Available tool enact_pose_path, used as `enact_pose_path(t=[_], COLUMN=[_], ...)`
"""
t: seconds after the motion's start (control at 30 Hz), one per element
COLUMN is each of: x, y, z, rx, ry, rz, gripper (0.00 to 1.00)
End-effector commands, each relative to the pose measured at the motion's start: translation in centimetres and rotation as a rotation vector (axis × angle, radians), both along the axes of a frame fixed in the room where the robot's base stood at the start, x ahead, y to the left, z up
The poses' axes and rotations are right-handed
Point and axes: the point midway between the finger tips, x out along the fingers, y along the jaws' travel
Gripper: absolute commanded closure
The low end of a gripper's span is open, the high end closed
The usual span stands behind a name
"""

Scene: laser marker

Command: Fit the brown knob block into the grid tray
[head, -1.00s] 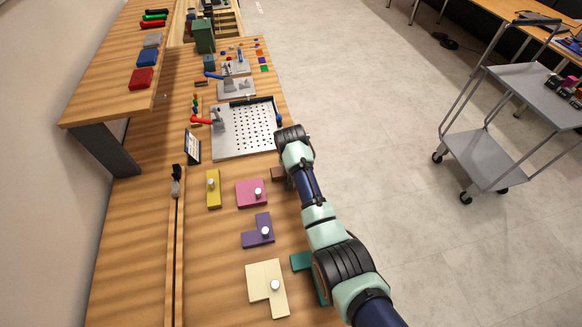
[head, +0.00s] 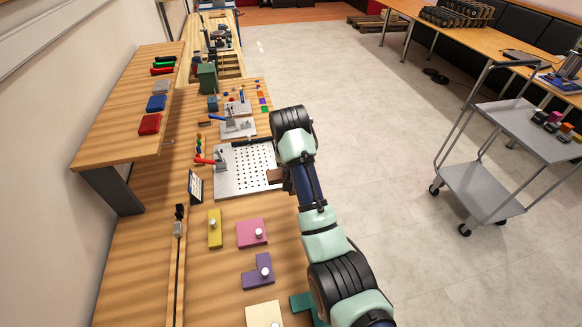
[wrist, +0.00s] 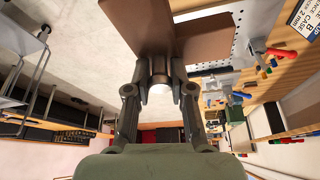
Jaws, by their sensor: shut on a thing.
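The brown knob block (head: 274,175) shows partly beside my arm in the head view, at the right front corner of the perforated metal plate (head: 228,180). In the wrist view the brown block (wrist: 205,40) fills the top middle and looks angular, with more than one arm. My gripper (wrist: 159,82) is shut on its pale round knob (wrist: 159,88). The block appears held up clear of the table. My arm hides most of the gripper in the head view. I cannot tell which thing is the grid tray.
A red-handled clamp (head: 208,160) stands at the plate's left. Yellow (head: 215,230), pink (head: 250,233), purple (head: 258,272), cream (head: 262,315) and teal (head: 302,303) knob blocks lie nearer on the table. Floor lies to the right.

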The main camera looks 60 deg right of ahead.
Motion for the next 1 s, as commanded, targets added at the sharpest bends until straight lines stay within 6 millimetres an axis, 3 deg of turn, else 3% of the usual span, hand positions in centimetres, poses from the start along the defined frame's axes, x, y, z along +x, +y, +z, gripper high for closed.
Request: enact_pose_path(t=[0.03,0.1,0.4,1.0], x=[0.0,0.0,0.0,0.0], y=[0.0,0.0,0.0,0.0], z=[1.8,3.1,7.5,7.0], rx=[-0.001,-0.001,0.000,-0.001], ry=[0.000,0.000,0.000,0.000], rz=[0.000,0.000,0.000,0.000], gripper=[1.00,1.00,1.00,1.00])
